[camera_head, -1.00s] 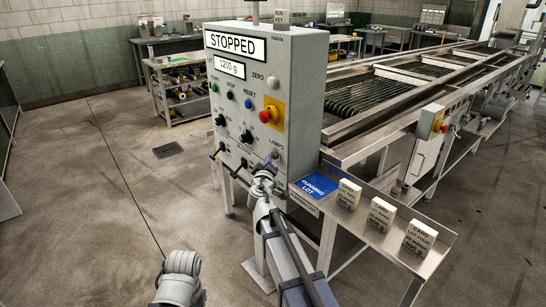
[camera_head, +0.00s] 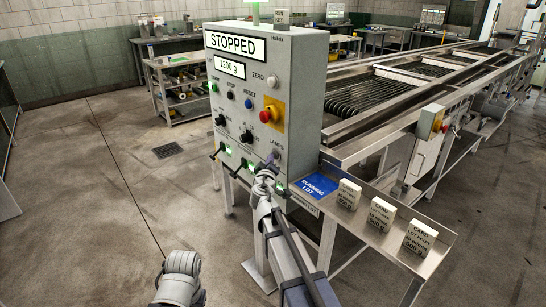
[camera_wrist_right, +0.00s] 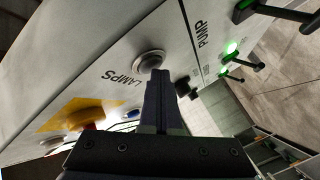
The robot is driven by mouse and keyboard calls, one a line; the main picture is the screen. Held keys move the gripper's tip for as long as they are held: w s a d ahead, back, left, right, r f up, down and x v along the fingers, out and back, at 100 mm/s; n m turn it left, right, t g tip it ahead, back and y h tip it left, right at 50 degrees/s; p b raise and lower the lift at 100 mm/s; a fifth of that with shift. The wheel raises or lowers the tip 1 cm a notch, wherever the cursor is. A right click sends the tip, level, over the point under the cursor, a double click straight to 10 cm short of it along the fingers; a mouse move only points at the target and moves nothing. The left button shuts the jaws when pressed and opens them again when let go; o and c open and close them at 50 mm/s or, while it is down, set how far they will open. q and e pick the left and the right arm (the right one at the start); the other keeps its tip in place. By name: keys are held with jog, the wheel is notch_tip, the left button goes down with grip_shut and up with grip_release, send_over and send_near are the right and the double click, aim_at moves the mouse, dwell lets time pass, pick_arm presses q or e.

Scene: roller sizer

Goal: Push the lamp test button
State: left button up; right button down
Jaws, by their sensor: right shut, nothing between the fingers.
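The lamp test button, a round grey button marked LAMPS (camera_head: 277,154), is low on the right of the grey control panel (camera_head: 298,90). It also shows in the right wrist view (camera_wrist_right: 148,61). My right gripper (camera_head: 271,160) is shut and empty, with its fingertips (camera_wrist_right: 158,74) at the button, apparently touching it and hiding part of its face. Green lamps glow beside the levers at the panel's lower edge (camera_head: 227,150), and the beacon (camera_head: 256,14) on top glows green.
The panel also carries a red emergency stop (camera_head: 266,116) on a yellow plate, a blue reset button (camera_head: 248,103), and black knobs (camera_head: 246,137). Levers (camera_head: 217,153) stick out below. A metal shelf (camera_head: 390,247) with white cards (camera_head: 381,213) is at the right.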

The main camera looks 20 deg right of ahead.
jog(key=shift+s+a, duration=0.35)
jog(key=shift+a, duration=0.5)
jog(key=shift+a, duration=0.1)
jog(key=a, duration=0.1)
jog(key=s+a, duration=0.1)
jog(key=a, duration=0.2)
jog(key=shift+s+a, duration=0.25)
jog(key=shift+s, duration=0.1)
dwell(0.5)
